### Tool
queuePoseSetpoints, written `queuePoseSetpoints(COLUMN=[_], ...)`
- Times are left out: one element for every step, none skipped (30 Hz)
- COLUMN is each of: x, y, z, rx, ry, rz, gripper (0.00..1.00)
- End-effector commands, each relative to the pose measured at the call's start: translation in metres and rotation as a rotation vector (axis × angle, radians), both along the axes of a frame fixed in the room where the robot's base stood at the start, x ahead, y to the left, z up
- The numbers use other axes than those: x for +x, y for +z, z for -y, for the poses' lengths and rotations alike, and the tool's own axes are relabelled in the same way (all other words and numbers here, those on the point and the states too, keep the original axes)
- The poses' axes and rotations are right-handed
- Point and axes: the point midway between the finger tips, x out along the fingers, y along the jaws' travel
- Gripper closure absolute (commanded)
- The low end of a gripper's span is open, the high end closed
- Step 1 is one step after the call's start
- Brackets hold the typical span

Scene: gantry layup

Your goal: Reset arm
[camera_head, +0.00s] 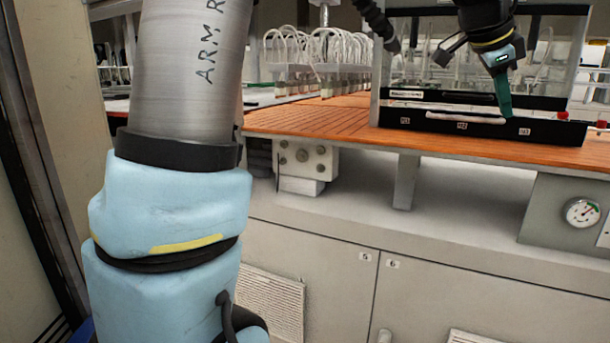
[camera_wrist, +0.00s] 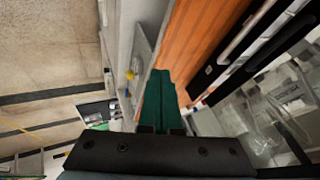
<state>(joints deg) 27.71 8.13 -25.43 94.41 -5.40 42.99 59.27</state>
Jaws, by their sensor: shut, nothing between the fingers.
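My gripper (camera_head: 506,112) shows at the upper right in the head view, its green fingers pointing down in front of the black-framed case on the bench. In the wrist view the two green fingers (camera_wrist: 160,84) lie side by side, shut, with nothing between them. The fingers overlap the case's front edge in the picture; I cannot tell whether they touch it. My arm's large grey and blue links fill the left of the head view.
An orange slatted bench top (camera_head: 330,119) carries a clear case with a black front rail (camera_head: 455,125). White looped tubes (camera_head: 310,45) stand behind at the left. Below are grey cabinet doors (camera_head: 450,285) and a round gauge (camera_head: 581,212). Bare floor (camera_wrist: 45,60) shows in the wrist view.

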Motion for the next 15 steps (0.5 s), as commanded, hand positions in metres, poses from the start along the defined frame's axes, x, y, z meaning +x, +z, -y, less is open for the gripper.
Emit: queuePoseSetpoints(x=[0.004, 0.006, 0.009, 0.011, 0.013, 0.016, 0.018, 0.02, 0.023, 0.025, 0.028, 0.032, 0.035, 0.037, 0.041], y=[-0.006, -0.008, -0.012, -0.015, -0.018, -0.022, -0.025, -0.028, -0.033, -0.037, -0.042, -0.048, -0.053, -0.058, -0.066], z=[-0.007, -0.01, -0.013, -0.017, -0.021, -0.026, -0.029, -0.033, -0.039, -0.044, -0.049, -0.058, -0.064, -0.072, -0.081], rx=[0.005, 0.008, 0.01, 0.013, 0.014, 0.017, 0.018, 0.021, 0.024, 0.026, 0.029, 0.032, 0.036, 0.039, 0.042], ry=[0.025, 0.036, 0.051, 0.066, 0.08, 0.099, 0.113, 0.131, 0.153, 0.172, 0.191, 0.223, 0.247, 0.275, 0.309], rz=[-0.01, -0.015, -0.021, -0.028, -0.034, -0.041, -0.046, -0.054, -0.063, -0.07, -0.079, -0.091, -0.1, -0.112, -0.126], gripper=[1.0, 1.0, 1.0, 1.0, 1.0, 1.0, 1.0, 1.0, 1.0, 1.0, 1.0, 1.0, 1.0, 1.0, 1.0])
